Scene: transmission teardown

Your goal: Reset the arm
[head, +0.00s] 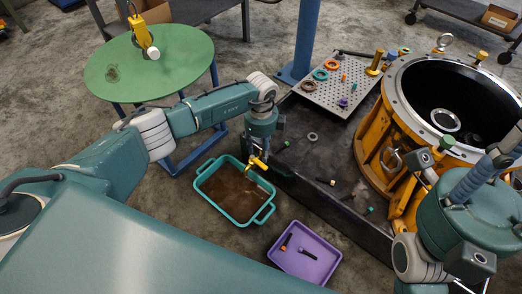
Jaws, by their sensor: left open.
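My left arm reaches in from the left. Its gripper (257,164) hangs pointing down with yellow fingers apart, above the upper right rim of the teal tray (208,204). It is open and nothing shows between the fingers. My right arm (468,215) is at the right edge, in front of the orange transmission housing (370,147). I cannot make out its gripper.
A purple tray (322,262) holds dark tools. A perforated board (335,95) with rings lies on the dark workbench (300,160). A blue post (304,40) stands behind. Small parts lie on the workbench.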

